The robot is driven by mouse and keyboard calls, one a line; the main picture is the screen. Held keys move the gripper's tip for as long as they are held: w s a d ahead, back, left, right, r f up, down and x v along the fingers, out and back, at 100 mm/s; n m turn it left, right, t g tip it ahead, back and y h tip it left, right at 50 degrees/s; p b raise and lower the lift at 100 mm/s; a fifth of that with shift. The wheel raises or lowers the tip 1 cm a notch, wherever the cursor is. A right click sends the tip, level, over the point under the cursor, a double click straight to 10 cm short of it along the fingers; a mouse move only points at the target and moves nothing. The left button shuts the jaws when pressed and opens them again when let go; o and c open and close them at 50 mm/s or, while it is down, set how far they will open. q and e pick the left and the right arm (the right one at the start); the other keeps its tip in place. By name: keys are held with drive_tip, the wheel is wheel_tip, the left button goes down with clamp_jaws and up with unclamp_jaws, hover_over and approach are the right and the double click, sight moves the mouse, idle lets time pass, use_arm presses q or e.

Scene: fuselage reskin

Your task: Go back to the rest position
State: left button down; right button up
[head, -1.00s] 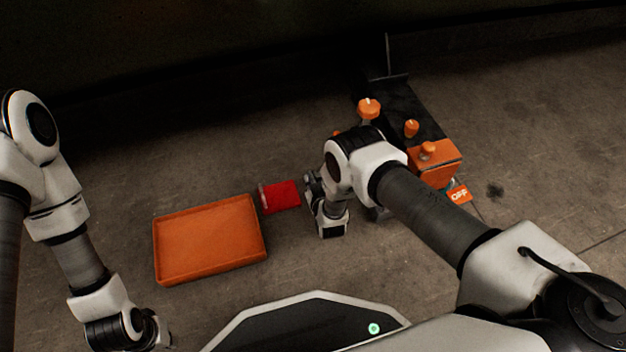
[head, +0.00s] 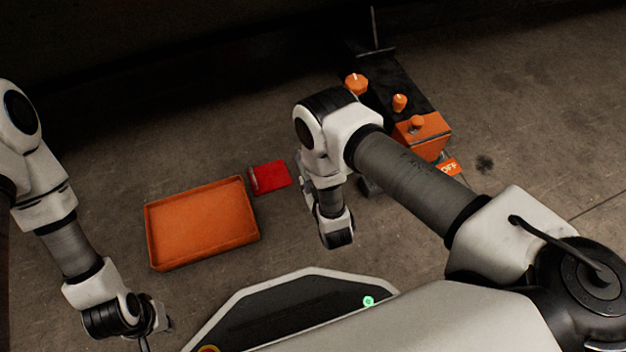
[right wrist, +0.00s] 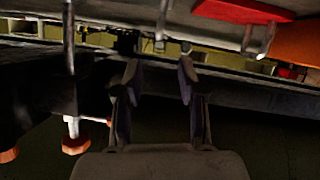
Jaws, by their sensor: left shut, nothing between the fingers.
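My left gripper (head: 160,322) hangs at the lower left of the head view, below and left of the orange tray. It is small there, shut and empty. My right arm reaches in from the right. Its wrist hangs over the floor between the red piece and the cart, and its fingers are hard to make out in the head view. In the right wrist view, my right gripper (right wrist: 160,78) has its two fingers apart, with a dark gap and nothing held between them.
An orange tray (head: 203,222) lies on the floor, with a red piece (head: 272,178) beside its upper right corner. A dark cart (head: 385,84) with orange knobs and an orange box (head: 424,134) stands behind my right arm. Floor right of the cart is clear.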

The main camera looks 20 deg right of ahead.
drive_tip(key=shift+s+r, duration=0.2)
drive_tip(key=shift+s, duration=0.2)
